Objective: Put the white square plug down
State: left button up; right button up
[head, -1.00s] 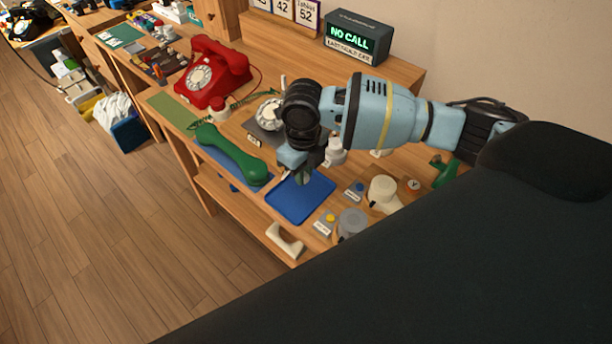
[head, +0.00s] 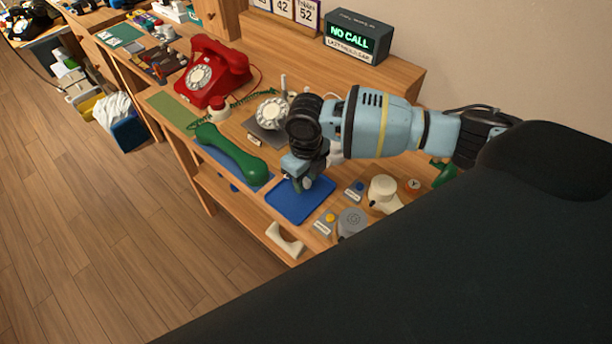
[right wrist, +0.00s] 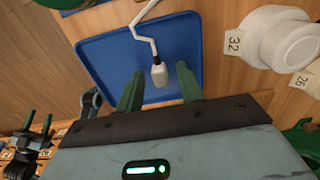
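The white square plug (right wrist: 159,76) is over the blue tray (right wrist: 98,58) in the right wrist view, with a bent white cord running up from it. It seems to lie on the tray floor, though contact is hard to tell. My right gripper (right wrist: 159,71) has its two green fingers on either side of the plug, with a visible gap on each side, so it is open. In the head view my right gripper (head: 304,184) is low over the blue tray (head: 290,208) and hides most of the plug.
A green handset (head: 232,153) lies left of the tray. A red dial phone (head: 213,72) stands farther back. Small blocks with blue (head: 359,187) and yellow (head: 330,217) buttons and a cream round part (head: 382,188) are to the right. The shelf's front edge is close.

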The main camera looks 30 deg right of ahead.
aim_at(306, 180)
jog(key=shift+r, duration=0.15)
jog(key=shift+r, duration=0.3)
pick_arm(q)
jog(key=shift+w+r+p, duration=0.4)
jog(key=shift+r, duration=0.15)
pick_arm(e)
notch_tip(306, 180, up, 12)
jog(key=shift+f, duration=0.25)
